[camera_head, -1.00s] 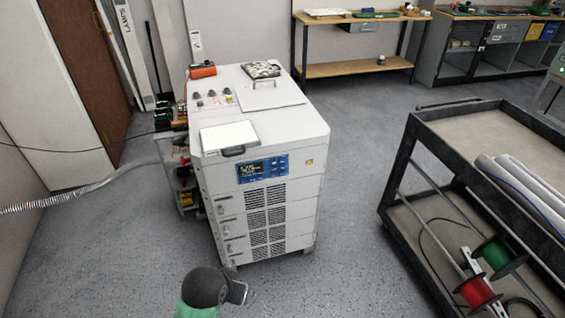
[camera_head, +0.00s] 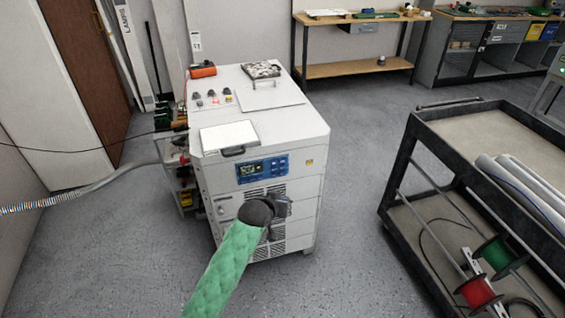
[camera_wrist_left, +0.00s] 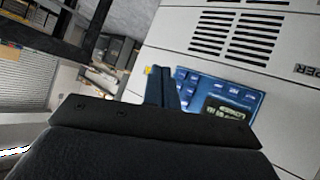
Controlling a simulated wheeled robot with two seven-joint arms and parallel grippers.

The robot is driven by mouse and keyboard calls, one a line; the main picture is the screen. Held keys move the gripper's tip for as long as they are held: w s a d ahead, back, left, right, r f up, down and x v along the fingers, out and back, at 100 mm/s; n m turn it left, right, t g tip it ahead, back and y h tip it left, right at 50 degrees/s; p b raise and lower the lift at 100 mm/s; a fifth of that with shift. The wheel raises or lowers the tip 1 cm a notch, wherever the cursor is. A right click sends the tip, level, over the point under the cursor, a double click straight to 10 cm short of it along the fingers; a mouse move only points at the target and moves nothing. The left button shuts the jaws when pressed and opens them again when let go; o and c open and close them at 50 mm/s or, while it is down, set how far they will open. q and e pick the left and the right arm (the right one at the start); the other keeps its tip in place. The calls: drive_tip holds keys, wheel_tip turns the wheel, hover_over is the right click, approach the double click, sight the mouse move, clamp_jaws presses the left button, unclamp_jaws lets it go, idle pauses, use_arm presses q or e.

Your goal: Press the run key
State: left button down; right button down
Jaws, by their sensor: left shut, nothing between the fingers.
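The run key is one of the small keys on the blue control panel (camera_head: 263,168) on the front of a white cabinet (camera_head: 226,180); I cannot tell which one. The panel has a dark display at its left and keys at its right in the head view. It also shows in the left wrist view (camera_wrist_left: 246,98), turned over and partly hidden by my gripper. My left gripper (camera_head: 284,207) is shut and empty, in front of the cabinet and below the panel in the head view. In the left wrist view its fingers (camera_wrist_left: 162,84) overlap the panel's key end; contact cannot be told.
A black cart (camera_head: 437,135) with cable spools stands at the right. A grey hose (camera_head: 95,188) runs from the left to the cabinet. Workbenches (camera_head: 353,68) line the back wall. The floor between cabinet and cart is clear.

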sight(282, 161)
use_arm(q)
wheel_tip(282, 161, down, 3)
drive_tip(key=w+d+n+t+h, duration=0.2)
drive_tip(key=w, duration=0.1)
drive_tip(key=r+n+t, duration=0.2)
drive_tip(key=w+r+n+t+h, duration=0.1)
drive_tip(key=r+n+t, duration=0.1)
drive_tip(key=r+n, duration=0.1)
drive_tip(key=shift+w+d+r+h, duration=0.15)
drive_tip(key=shift+h, duration=0.15)
use_arm(e)
drive_tip(key=shift+w+a, duration=0.15)
drive_tip(key=shift+a, duration=0.05)
drive_tip(key=shift+d, duration=0.1)
